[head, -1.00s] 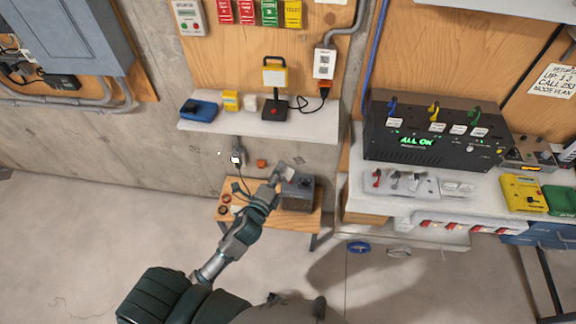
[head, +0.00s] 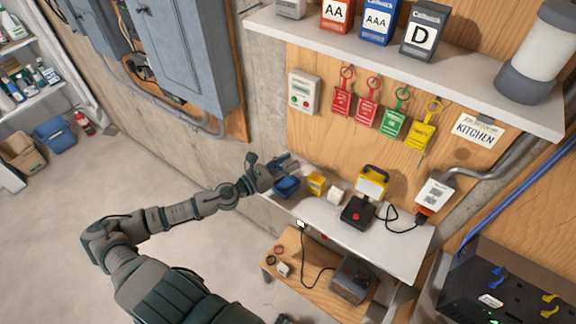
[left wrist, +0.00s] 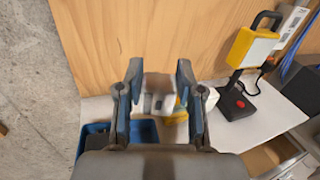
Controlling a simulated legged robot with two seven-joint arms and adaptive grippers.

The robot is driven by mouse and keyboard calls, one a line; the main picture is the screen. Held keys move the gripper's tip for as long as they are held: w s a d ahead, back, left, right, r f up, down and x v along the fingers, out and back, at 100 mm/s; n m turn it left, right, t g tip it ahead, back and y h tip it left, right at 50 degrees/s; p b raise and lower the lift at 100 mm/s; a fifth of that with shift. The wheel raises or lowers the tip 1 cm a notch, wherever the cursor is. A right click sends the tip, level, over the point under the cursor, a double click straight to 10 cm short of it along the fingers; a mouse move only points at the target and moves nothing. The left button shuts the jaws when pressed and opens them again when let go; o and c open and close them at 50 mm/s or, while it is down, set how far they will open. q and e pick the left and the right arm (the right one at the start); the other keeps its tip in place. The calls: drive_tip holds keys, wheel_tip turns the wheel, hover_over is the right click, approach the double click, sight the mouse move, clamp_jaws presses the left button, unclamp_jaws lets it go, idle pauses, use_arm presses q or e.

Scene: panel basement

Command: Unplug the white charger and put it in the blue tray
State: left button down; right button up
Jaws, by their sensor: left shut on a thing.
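My left gripper (head: 275,172) is raised over the left end of the white wall shelf. In the left wrist view the gripper (left wrist: 160,88) is shut on a small white block, the white charger (left wrist: 158,86), held between its two fingers clear of the shelf. The blue tray (head: 287,188) sits on the shelf's left end, just below the gripper. It also shows in the left wrist view (left wrist: 146,130), below and left of the charger, partly hidden by the gripper. My right gripper is not in view.
On the shelf (head: 381,248), a yellow box (head: 316,183), a small white box (head: 336,194) and a yellow work lamp (head: 372,184) stand right of the tray. A wooden bench (head: 290,243) is below. Coloured tags (head: 342,103) hang on the panel above.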

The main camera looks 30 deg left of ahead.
use_arm(q)
drive_tip(key=shift+s+f, duration=0.1)
drive_tip(key=shift+f, duration=0.1)
drive_tip(key=shift+s+f, duration=0.15)
drive_tip(key=f+b, duration=0.4)
drive_tip(key=f, duration=0.1)
drive_tip(key=f+b, duration=0.4)
drive_tip(key=f, duration=0.1)
drive_tip(key=shift+a+b, duration=0.2)
drive_tip(key=shift+b, duration=0.15)
drive_tip(key=shift+f, duration=0.25)
drive_tip(key=shift+s+a+f+b, duration=0.15)
drive_tip(key=shift+f+b, duration=0.15)
drive_tip(key=shift+a, duration=0.1)
drive_tip(key=c, duration=0.9)
unclamp_jaws()
drive_tip(key=shift+f, duration=0.1)
drive_tip(key=shift+o, duration=1.3)
drive_tip(key=shift+a, duration=0.2)
drive_tip(key=shift+w+a, duration=0.2)
drive_tip(key=shift+w, duration=0.05)
drive_tip(key=shift+s, duration=0.65)
drive_tip(key=v, duration=1.1)
drive_tip(key=shift+w+a, duration=0.15)
drive_tip(key=shift+a, duration=0.1)
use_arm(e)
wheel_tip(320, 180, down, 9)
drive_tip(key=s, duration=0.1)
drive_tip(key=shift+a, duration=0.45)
